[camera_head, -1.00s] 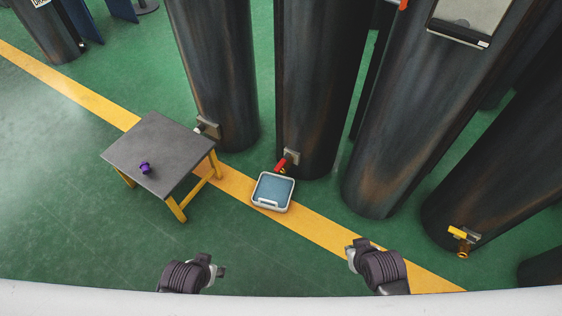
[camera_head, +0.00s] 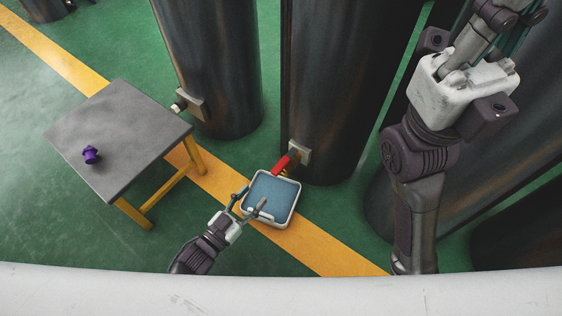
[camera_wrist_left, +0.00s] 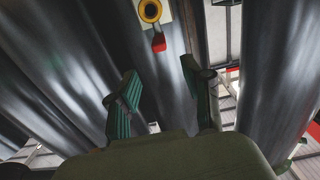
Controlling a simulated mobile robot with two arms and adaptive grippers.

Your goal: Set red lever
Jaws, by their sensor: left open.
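The red lever (camera_head: 281,165) sticks out from a plate low on the middle dark cylinder (camera_head: 325,90), above a tray on the floor. In the left wrist view the red lever (camera_wrist_left: 158,42) shows at the top, beyond the fingers, with a yellow ring fitting above it. My left gripper (camera_head: 248,202) is open and empty, over the near left edge of the tray and short of the lever. It also shows in the left wrist view (camera_wrist_left: 168,100) with its fingers apart. My right arm is raised at the right; its gripper fingers are not clearly seen.
A white-rimmed tray with a blue inside (camera_head: 284,210) lies on the floor below the lever. A grey table (camera_head: 115,135) with yellow legs and a purple object (camera_head: 91,155) stands at the left. Another cylinder (camera_head: 215,70) has a valve fitting (camera_head: 185,104).

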